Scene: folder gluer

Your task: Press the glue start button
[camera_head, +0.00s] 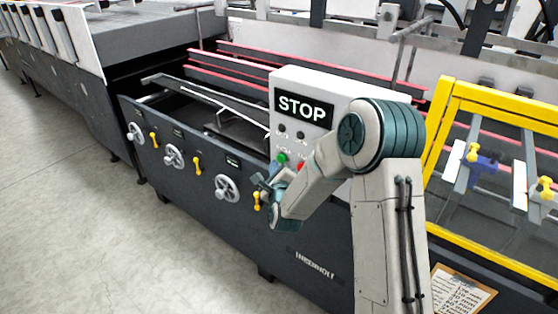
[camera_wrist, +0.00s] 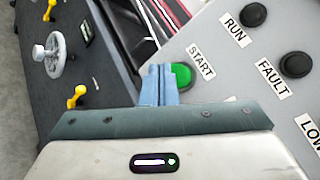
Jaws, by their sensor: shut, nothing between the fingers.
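The green start button (camera_wrist: 181,75) sits on the light grey control panel (camera_wrist: 222,60), beside a label reading START. My gripper (camera_wrist: 158,70) is shut and empty, its blue fingertips at the left edge of the green button in the wrist view and covering part of it. I cannot tell whether the fingertips touch the button. In the head view the green button (camera_head: 282,158) shows on the lower part of the panel, just above my gripper (camera_head: 262,182). A red button (camera_head: 299,166) is partly visible to its right, close to my arm.
The panel carries a STOP display (camera_head: 303,107) and dark RUN (camera_wrist: 253,14) and FAULT (camera_wrist: 296,64) lamps. Handwheels (camera_head: 227,188) and yellow levers (camera_head: 197,165) stick out from the machine's dark side. A yellow-framed guard (camera_head: 436,130) stands at right. The floor at left is clear.

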